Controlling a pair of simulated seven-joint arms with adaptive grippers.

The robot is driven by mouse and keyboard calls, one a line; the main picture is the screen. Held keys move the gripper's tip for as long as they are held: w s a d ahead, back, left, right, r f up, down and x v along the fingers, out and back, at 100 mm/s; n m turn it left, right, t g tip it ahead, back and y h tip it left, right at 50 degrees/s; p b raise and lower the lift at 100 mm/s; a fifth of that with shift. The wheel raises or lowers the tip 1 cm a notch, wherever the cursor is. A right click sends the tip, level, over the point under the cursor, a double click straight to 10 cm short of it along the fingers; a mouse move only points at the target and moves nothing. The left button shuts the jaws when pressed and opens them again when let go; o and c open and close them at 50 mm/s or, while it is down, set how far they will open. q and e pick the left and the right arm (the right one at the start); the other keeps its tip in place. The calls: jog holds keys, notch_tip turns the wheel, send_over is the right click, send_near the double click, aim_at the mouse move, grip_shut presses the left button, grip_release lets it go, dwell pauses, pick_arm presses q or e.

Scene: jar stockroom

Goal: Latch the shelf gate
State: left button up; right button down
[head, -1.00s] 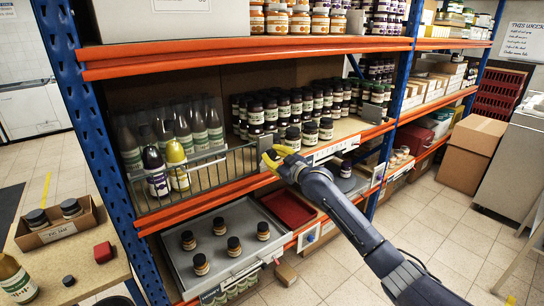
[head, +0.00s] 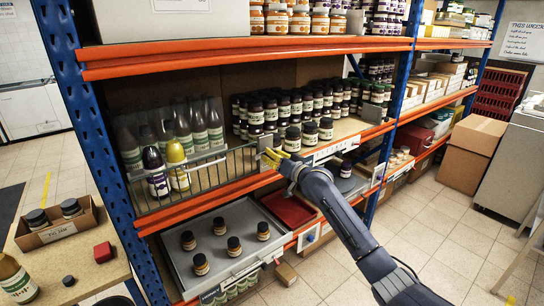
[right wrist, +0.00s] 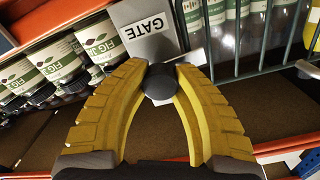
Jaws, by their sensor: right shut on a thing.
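The shelf gate (head: 205,174) is a grey wire grid across the front of the left bay on the middle shelf. It also shows at the top right of the right wrist view (right wrist: 262,35). At its right end is a grey plate (head: 265,143), labelled GATE in the right wrist view (right wrist: 150,38). My right gripper (head: 270,156) is at this end of the gate. In the right wrist view its yellow fingers (right wrist: 164,72) are shut on a dark round knob (right wrist: 159,84) just in front of the plate. The latch's exact position is unclear. My left gripper is out of view.
Tall bottles (head: 185,130) stand behind the gate, and dark jars (head: 290,108) stand right of it, close to my right gripper. Below, a grey tray (head: 200,278) holds several small jars beside a red tray (head: 287,208). Orange shelf beams run above and below.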

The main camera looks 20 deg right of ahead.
jog(key=shift+f+m, duration=0.1)
jog(key=shift+m, duration=0.6)
jog(key=c, duration=0.9)
grip_release()
jog(key=shift+s, duration=0.1)
jog(key=v, duration=1.2)
